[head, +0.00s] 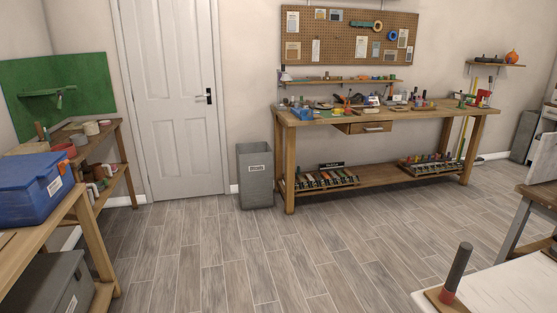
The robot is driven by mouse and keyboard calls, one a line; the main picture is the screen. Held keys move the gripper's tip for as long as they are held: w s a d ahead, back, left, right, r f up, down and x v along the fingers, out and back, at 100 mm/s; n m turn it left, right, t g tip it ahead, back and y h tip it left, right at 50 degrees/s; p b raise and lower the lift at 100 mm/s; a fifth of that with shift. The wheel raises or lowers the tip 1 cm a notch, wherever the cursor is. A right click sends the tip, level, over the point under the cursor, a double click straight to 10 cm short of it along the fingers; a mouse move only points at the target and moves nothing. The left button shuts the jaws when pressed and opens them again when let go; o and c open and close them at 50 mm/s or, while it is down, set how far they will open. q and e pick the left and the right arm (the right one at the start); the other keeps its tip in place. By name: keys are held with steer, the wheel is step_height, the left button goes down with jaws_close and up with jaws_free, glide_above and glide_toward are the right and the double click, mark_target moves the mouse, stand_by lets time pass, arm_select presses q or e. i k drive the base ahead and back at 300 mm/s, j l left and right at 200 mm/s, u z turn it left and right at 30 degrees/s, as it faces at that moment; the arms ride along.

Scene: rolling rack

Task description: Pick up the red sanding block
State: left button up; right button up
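I cannot make out a red sanding block for certain in the head view. The long wooden workbench (440,113) against the back wall holds many small tools and parts, too small to tell apart. A red item (483,97) stands at its right end. Neither of my grippers is in view.
A grey bin (255,176) stands between the white door (167,95) and the workbench. At left are wooden tables with a blue toolbox (30,187). At bottom right, a white-topped table (510,285) bears a dark upright cylinder (458,267). The middle floor is clear.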

mark_target(347, 111)
steer(key=i, duration=0.95)
steer(key=i+z, duration=0.15)
steer(key=i, duration=0.75)
steer(key=i+l+z, duration=0.2)
steer(key=i, duration=0.35)
steer(key=i+l+z, duration=0.2)
steer(key=i, duration=0.3)
steer(key=i+l+z, duration=0.15)
steer(key=i, duration=0.4)
steer(key=i+l, duration=0.1)
steer(key=i+l+u, duration=0.2)
steer(key=u, duration=0.3)
steer(key=i+l+u, duration=0.15)
steer(key=u, duration=0.35)
steer(key=l+u, duration=0.45)
steer(key=i+j, duration=0.05)
steer(key=j, duration=0.05)
